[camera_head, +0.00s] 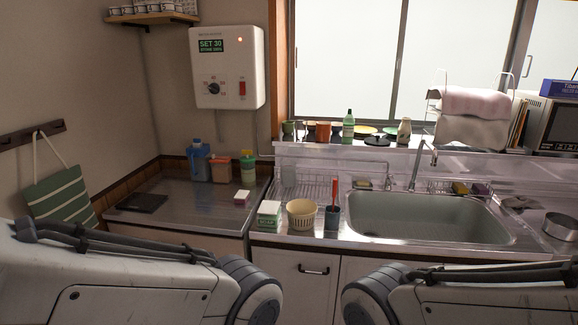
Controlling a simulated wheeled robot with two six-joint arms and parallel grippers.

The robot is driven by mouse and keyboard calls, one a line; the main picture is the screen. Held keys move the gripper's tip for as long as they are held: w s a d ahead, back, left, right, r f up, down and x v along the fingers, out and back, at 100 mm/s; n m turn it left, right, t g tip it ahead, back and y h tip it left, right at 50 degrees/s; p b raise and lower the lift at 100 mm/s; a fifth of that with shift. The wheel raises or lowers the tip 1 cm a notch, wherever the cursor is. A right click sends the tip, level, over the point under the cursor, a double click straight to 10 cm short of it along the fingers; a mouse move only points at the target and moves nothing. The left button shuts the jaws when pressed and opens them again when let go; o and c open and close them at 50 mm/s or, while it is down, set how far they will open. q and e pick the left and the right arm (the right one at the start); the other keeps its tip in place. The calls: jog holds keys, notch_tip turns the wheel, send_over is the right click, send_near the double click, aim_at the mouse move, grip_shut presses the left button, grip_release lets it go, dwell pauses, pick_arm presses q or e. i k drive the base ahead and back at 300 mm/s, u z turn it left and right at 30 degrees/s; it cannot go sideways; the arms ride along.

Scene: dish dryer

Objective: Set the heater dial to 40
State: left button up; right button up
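The white wall heater (229,67) hangs on the back wall, left of the window. Its green display (211,45) reads "SET 30", with a smaller second line too blurred to read surely. The black round heater dial (213,88) sits below the display, with small marks around it. A red switch (242,88) is to the right of the dial. My two arms come in at the bottom left and bottom right, well below and apart from the heater. Neither gripper shows in the view.
A steel counter (185,212) below the heater holds a black flat board (143,203), a blue jug (199,160) and other containers. A sink (425,218) with a faucet is at right. A striped bag (60,197) hangs at left. The wall space before the heater is clear.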

aim_at(214, 88)
jog(key=i, duration=1.15)
jog(key=u, duration=1.6)
jog(key=i, duration=1.1)
jog(key=z, duration=1.15)
